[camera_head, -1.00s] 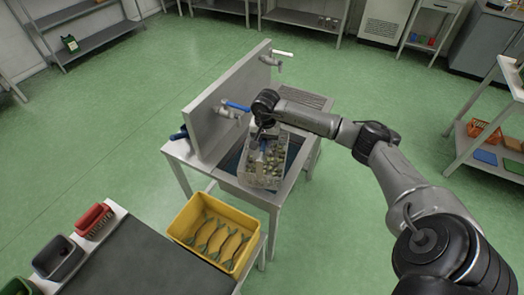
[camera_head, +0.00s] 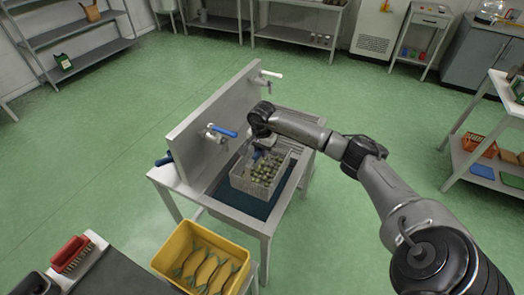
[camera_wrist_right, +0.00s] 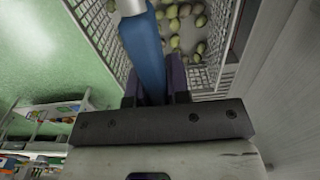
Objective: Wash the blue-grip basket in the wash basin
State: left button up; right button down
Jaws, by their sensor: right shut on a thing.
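The blue-grip basket (camera_head: 265,172) is a pale lattice basket with green olives (camera_wrist_right: 185,25) in it. It is over or in the wash basin (camera_head: 245,203), a grey metal sink with a dark blue inside. My right gripper (camera_head: 258,143) is at the basket's far side. In the right wrist view, its fingers (camera_wrist_right: 158,85) are shut on the blue grip (camera_wrist_right: 147,45), with the basket walls and olives beyond. Whether the basket touches the basin floor cannot be told.
A tap with a blue lever (camera_head: 222,131) and one with a white lever (camera_head: 268,75) stick out from the basin's back panel. A yellow crate (camera_head: 170,245) with fish-shaped things stands in front. A red brush (camera_head: 70,254) lies at front left. Green floor is free around.

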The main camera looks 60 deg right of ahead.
jog(key=b, duration=0.3)
send_over(262, 171)
jog(key=shift+f, duration=2.7)
jog(key=shift+f+b, duration=2.25)
jog(key=shift+f, duration=1.1)
notch_tip(262, 171, down, 7)
jog(key=b, duration=0.4)
jog(key=shift+a, duration=0.1)
